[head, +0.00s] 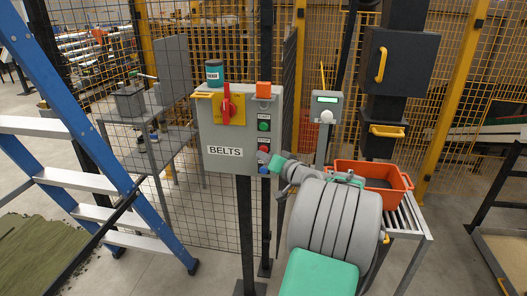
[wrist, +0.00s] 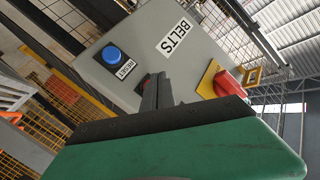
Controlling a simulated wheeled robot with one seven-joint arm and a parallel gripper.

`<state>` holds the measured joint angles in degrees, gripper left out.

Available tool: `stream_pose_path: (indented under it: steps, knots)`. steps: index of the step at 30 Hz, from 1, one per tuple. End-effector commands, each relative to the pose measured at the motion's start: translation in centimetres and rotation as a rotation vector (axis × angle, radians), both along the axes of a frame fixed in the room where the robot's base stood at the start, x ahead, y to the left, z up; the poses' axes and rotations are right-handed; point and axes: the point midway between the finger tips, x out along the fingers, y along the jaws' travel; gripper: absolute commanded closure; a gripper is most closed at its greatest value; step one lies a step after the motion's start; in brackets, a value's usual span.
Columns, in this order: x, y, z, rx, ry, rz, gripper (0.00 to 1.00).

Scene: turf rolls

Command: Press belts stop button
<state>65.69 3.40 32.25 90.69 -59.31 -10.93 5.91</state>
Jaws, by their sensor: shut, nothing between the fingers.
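The grey control box marked BELTS (head: 222,136) stands on a black post in the head view. A red button (wrist: 145,83) shows partly behind my fingers in the wrist view; its label is hidden. Beside it is the blue reset button (wrist: 112,54). A green button (head: 264,126) sits higher on the box, and a red rotary switch (head: 227,105) on a yellow plate is to its left. My gripper (wrist: 156,88) is shut and empty, its fingertips at the box face by the red button. I cannot tell whether they touch it.
A teal can (head: 214,73) and an orange item (head: 263,90) are at the top of the box. A small grey box with a green display (head: 327,99) and an orange crate (head: 405,181) stand to the right. A blue ladder (head: 90,120) stands left; mesh fencing is behind.

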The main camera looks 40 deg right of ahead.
Motion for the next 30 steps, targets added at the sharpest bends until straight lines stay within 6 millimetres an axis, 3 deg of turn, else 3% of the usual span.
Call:
stream_pose_path:
  steps: [18, 30]
  knots:
    - [-2.9, 3.8, 0.0, 0.000, 0.000, 0.000, 1.00]
    - [-3.0, 4.0, 0.0, 0.000, 0.000, 0.000, 1.00]
